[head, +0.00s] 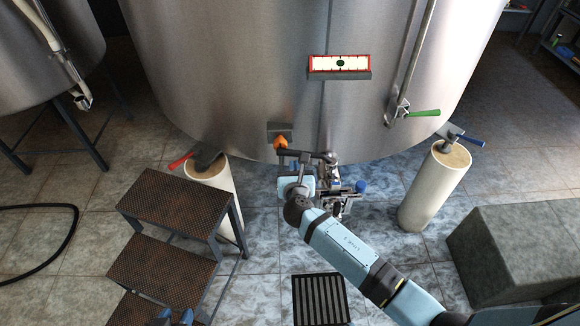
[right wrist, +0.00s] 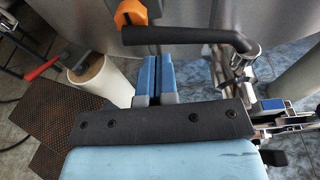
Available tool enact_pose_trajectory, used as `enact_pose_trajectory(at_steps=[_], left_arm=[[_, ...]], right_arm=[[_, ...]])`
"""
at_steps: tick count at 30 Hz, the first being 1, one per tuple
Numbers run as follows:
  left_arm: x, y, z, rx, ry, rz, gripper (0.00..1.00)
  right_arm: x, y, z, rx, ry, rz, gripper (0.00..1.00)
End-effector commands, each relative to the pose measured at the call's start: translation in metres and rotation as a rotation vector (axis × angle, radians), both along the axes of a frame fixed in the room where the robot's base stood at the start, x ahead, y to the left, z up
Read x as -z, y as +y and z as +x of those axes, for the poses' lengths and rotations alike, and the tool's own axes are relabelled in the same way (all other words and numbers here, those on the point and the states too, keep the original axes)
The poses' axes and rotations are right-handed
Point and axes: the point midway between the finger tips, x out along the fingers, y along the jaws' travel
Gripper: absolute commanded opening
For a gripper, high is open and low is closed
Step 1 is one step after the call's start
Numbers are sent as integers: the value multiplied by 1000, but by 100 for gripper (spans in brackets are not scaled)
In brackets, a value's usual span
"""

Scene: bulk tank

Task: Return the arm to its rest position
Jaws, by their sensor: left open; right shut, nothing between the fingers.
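My right arm (head: 345,245) reaches from the bottom right to the foot of the steel tank (head: 240,75). My right gripper (head: 293,167) is beside a black lever handle (head: 308,154) with an orange piece (head: 281,143) at its left end. In the right wrist view, the blue fingers of my right gripper (right wrist: 155,62) are together with nothing between them, just below the black handle (right wrist: 185,34). Whether they touch it I cannot tell. My left gripper (head: 173,317) shows only as blue fingertips at the bottom edge, open, with the rest cut off.
Metal valve parts (head: 335,185) stand right of my right gripper. Mesh-topped steps (head: 165,210) stand at left. Cream columns stand at left (head: 225,200) and right (head: 433,185). A grey block (head: 520,245) is at far right. A floor grate (head: 320,300) lies in front.

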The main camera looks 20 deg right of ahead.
Motion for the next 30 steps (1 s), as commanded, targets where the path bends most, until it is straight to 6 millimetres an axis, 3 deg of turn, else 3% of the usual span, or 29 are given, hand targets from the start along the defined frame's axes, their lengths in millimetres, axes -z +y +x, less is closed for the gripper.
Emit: enact_pose_trajectory(at_steps=[6, 12, 25, 28, 30], left_arm=[[-3, 6, -2, 7, -2, 17, 43], [-9, 1, 2, 7, -19, 8, 43], [-10, -3, 1, 2, -16, -1, 43], [-9, -3, 0, 2, -13, -1, 43], [-9, -2, 0, 2, -12, 0, 43]], right_arm=[[-10, 9, -55, -1, 3, 2, 0], [-16, 15, -86, -1, 2, 1, 0], [-17, 17, -99, 2, 4, 20, 0], [-6, 15, -110, 19, 29, 160, 0], [8, 12, -125, 51, 61, 366, 0]])
